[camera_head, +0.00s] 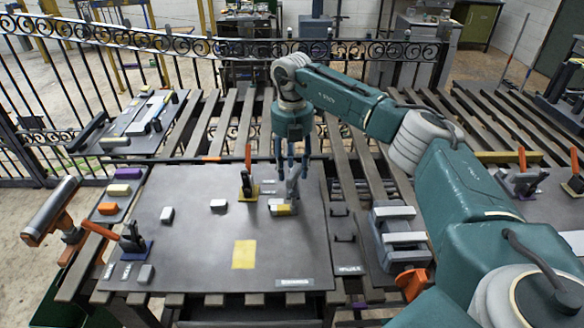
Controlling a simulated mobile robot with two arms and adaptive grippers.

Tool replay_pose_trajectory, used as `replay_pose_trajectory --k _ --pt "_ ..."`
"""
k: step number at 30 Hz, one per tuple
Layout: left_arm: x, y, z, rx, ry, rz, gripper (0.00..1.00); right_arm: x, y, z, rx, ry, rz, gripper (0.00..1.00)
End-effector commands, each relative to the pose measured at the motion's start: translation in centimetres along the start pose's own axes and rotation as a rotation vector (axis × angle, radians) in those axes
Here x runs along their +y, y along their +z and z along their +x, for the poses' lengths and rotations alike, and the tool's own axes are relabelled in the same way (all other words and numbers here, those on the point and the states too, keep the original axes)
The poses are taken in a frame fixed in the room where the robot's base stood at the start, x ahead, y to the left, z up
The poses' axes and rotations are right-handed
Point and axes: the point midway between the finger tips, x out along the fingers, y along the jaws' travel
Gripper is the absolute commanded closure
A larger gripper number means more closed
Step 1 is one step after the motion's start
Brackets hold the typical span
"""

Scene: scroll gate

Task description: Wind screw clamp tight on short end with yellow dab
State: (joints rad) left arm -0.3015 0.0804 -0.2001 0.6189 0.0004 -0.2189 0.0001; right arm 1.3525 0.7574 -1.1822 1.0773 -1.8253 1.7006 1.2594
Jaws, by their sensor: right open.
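My right gripper (292,170) comes down from my teal arm over the dark grey board (200,250). Its fingers point down and are open. A light grey upright piece (293,187) shows between or just below the fingertips; I cannot tell if they touch it. Below it lies a small block with a yellow patch (282,208). Left of it a dark clamp with an orange handle (247,187) stands on a yellow base. Another orange-handled clamp (131,239) stands on a blue base at the board's left. I cannot tell for sure which piece is the screw clamp. My left gripper is out of view.
A tray (115,200) with coloured blocks is at the left. Grey bars (398,225) stand at the right. A scroll-topped iron fence (130,40) runs behind the slatted table.

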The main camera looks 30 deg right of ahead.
Motion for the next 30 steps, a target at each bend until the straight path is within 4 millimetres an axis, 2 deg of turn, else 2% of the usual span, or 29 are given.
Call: replay_pose_trajectory --k 9,15,21,30 --pt "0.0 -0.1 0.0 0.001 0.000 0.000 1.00 0.1 0.1 -6.4 -0.002 0.007 0.000 0.58" --pt "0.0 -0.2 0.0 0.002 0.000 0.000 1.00 0.1 0.1 -9.9 -0.002 0.005 0.000 0.58" --pt "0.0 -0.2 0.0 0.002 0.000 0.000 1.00 0.0 0.1 -11.3 -0.001 0.003 0.001 0.58" --pt "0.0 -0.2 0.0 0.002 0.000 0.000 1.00 0.0 0.1 -11.5 -0.001 0.003 0.001 0.58"
